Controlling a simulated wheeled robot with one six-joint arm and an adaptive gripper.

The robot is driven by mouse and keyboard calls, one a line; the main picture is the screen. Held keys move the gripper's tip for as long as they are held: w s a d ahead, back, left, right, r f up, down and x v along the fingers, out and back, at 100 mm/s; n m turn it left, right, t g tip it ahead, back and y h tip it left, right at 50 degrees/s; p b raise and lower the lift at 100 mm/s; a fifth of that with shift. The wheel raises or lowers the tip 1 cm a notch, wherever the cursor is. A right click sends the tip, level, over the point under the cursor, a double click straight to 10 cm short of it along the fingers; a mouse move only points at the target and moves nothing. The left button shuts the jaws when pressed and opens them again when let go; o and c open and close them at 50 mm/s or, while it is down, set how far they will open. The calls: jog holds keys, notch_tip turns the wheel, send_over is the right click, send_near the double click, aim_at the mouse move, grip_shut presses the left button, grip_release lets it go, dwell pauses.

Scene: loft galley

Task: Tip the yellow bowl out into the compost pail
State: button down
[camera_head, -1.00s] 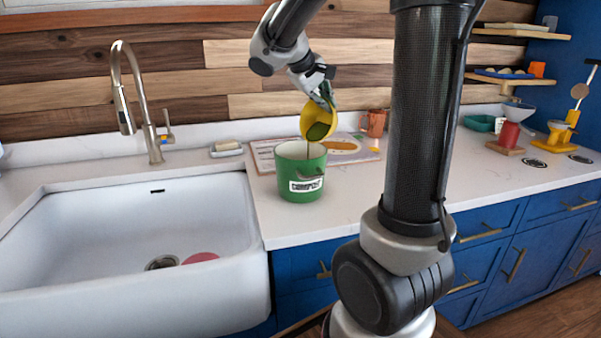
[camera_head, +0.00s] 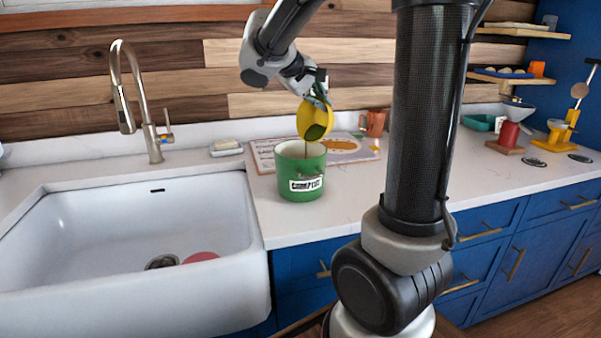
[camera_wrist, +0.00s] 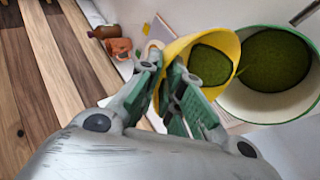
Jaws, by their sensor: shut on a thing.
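The yellow bowl (camera_head: 312,119) is tilted on its side over the green compost pail (camera_head: 300,178), with its mouth toward the pail. My gripper (camera_head: 318,96) is shut on the bowl's rim. In the wrist view the yellow bowl (camera_wrist: 230,42) holds a dark green patch inside, and the fingers of my gripper (camera_wrist: 178,85) grip its near edge. The compost pail also shows there (camera_wrist: 308,30), with dark green matter inside. A thin dark streak runs from the bowl's lower edge toward the pail in the head view.
A white sink (camera_head: 130,225) with a tall faucet (camera_head: 150,120) lies left of the pail. A printed board (camera_head: 345,148) lies behind it. A terracotta mug (camera_head: 373,123) stands to the right. Bare white counter (camera_head: 345,205) lies in front.

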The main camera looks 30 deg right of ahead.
jog(key=shift+s+a+r+h, duration=0.15)
jog(key=shift+a+h, duration=0.35)
jog(key=shift+a, duration=0.35)
jog(key=shift+s+a+t+h, duration=0.15)
jog(key=shift+a+t+h, duration=0.15)
jog(key=shift+a+h, duration=0.75)
dwell(0.5)
jog(key=d+y, duration=0.1)
jog(key=d, duration=0.1)
jog(key=d+y, duration=0.2)
jog(key=shift+w+d, duration=0.2)
jog(key=shift+d, duration=0.05)
jog(key=shift+w+a+f, duration=0.15)
jog(key=shift+w+f, duration=0.05)
jog(key=shift+w+d+g+y+b, duration=0.1)
jog(key=shift+d+g+y+b, duration=0.35)
jog(key=shift+d+y, duration=0.55)
jog(key=shift+w+d+y+b, duration=0.15)
jog(key=shift+d+y+b, duration=0.4)
jog(key=shift+d, duration=0.3)
jog(key=w+d+f+g+y+b, duration=0.1)
jog(key=d+f+y+b, duration=0.4)
jog(key=d+f+y, duration=0.6)
jog(key=shift+w+d+m+g+y, duration=0.35)
jog(key=shift+d+m+g, duration=0.1)
jog(key=shift+d, duration=0.2)
